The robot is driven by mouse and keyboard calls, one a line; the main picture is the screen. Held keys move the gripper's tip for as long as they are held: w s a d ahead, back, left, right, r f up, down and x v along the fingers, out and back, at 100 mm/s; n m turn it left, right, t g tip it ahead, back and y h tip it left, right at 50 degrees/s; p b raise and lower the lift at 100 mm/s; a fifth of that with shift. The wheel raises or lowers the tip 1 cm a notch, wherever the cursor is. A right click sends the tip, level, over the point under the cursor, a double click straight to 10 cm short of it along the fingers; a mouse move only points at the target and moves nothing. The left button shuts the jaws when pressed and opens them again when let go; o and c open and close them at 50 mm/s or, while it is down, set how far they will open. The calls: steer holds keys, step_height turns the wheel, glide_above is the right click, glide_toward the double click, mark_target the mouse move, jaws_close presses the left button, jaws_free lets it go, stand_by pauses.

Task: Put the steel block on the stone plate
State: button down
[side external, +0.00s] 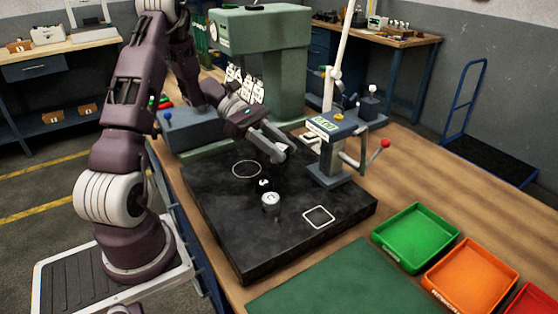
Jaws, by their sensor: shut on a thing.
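The stone plate (235,235) is a thick black slab on the wooden bench, with a white circle outline and a white square outline on its top. My gripper (277,152) is above the far part of the plate, right of the circle outline. It is shut on a small grey piece, seemingly the steel block (279,157), mostly hidden by the fingers. I cannot tell whether the piece touches the plate. A short steel cylinder (270,200) marked on top stands mid-plate, with a small black piece (263,185) just behind it.
A grey-blue stand (331,135) with a red-knobbed lever rises at the plate's right edge, close to my gripper. A green machine (265,45) stands behind. Green (415,237) and orange (470,275) trays and a green mat (335,285) lie in front. The square outline is clear.

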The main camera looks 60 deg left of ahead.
steer(key=shift+f, duration=1.75)
steer(key=shift+f, duration=0.1)
steer(key=c, duration=1.1)
jaws_free()
